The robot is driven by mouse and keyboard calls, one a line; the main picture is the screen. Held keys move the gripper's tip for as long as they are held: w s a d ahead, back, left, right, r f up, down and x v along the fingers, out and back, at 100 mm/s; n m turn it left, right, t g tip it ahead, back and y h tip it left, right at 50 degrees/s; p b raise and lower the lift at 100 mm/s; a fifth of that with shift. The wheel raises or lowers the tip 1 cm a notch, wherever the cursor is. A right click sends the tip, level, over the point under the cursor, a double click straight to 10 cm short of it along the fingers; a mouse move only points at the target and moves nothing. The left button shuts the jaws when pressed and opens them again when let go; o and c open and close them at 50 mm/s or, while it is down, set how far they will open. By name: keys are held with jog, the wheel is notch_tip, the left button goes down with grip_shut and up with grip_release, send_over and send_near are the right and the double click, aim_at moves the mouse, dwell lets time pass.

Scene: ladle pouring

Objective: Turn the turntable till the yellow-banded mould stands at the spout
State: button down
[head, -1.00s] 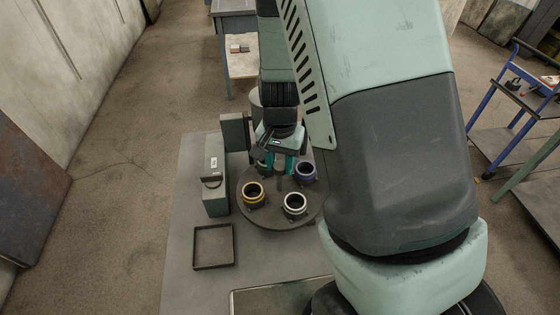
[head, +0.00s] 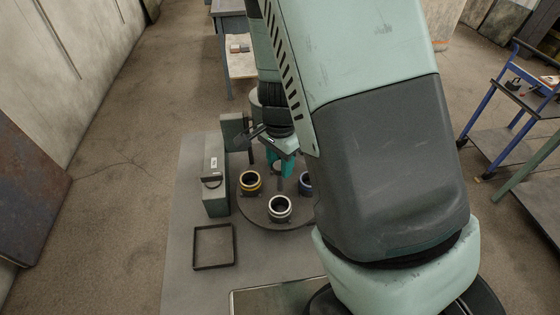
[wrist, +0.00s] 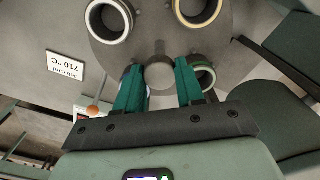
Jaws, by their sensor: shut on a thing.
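The round grey turntable (head: 262,209) carries the yellow-banded mould (head: 250,183) at its left, a white-banded mould (head: 280,208) at the front and a blue-banded mould (head: 305,182) at the right, partly behind my arm. My gripper (head: 282,165) is over the middle. In the wrist view, its teal fingers are closed around a round grey knob (wrist: 160,73) at the turntable's centre. The yellow-banded mould (wrist: 197,10) shows at the top there, and a green-banded mould (wrist: 206,78) is partly hidden by a finger. I cannot clearly identify the spout.
A grey-green box (head: 214,185) stands left of the turntable. A dark bar (wrist: 272,66) reaches toward the turntable's edge in the wrist view. An empty square frame (head: 213,246) lies at the front left. A card reading 710 °C (wrist: 65,67) lies beside the turntable.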

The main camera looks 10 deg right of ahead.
jog(key=shift+m, duration=8.1)
jog(key=c, duration=0.7)
grip_release()
jog(key=shift+r, duration=0.15)
